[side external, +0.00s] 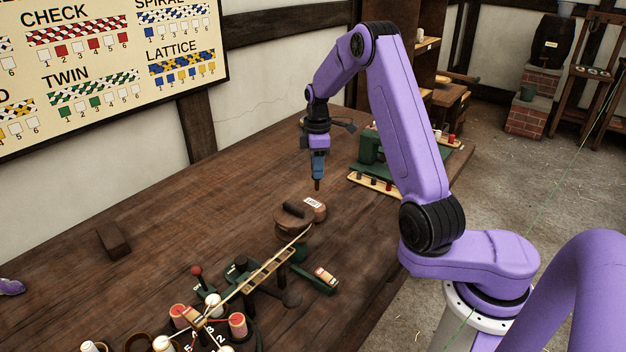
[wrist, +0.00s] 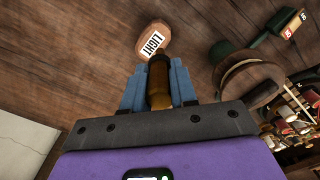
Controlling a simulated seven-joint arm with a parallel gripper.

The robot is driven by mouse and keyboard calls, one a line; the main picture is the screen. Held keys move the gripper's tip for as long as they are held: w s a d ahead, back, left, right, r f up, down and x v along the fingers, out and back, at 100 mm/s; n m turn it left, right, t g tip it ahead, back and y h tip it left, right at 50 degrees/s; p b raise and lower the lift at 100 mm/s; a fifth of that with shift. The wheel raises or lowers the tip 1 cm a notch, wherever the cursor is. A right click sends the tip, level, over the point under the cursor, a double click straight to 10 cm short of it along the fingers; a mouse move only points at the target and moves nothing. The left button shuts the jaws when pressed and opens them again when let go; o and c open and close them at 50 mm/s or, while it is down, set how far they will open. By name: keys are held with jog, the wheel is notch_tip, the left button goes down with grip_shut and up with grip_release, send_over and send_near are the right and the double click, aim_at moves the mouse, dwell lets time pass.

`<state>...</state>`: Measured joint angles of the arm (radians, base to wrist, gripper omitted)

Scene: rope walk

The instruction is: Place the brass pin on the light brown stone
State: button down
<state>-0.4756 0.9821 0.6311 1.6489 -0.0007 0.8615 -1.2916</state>
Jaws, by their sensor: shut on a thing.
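My gripper (side external: 318,168) is shut on the brass pin (side external: 317,184), which points down from the fingers above the table. In the wrist view the pin (wrist: 159,86) sits between the two blue fingers. The light brown stone (side external: 318,212) lies on the table below my gripper, with a white label on top. In the wrist view the stone (wrist: 153,36) shows just beyond the fingertips, its label reading "LIGHT". The pin is above the stone and apart from it in the side view. The underside of the stone is hidden.
A round dark brown piece with a dark bar (side external: 293,213) stands close to the stone on its left. A rope rig with spools (side external: 262,275) fills the front. A green machine (side external: 372,148) stands behind at right.

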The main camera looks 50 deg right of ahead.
jog(key=shift+w+d+f, duration=0.1)
jog(key=shift+w+f, duration=0.2)
jog(key=shift+f, duration=0.55)
jog(key=shift+w+d+f, duration=0.1)
jog(key=shift+w+f, duration=0.2)
jog(key=shift+f, duration=0.6)
jog(key=shift+w+d+f, duration=0.1)
jog(key=shift+w+f, duration=0.2)
jog(key=shift+f, duration=0.55)
jog(key=shift+f, duration=0.2)
jog(key=c, duration=0.9)
grip_release()
jog(key=shift+r, duration=0.1)
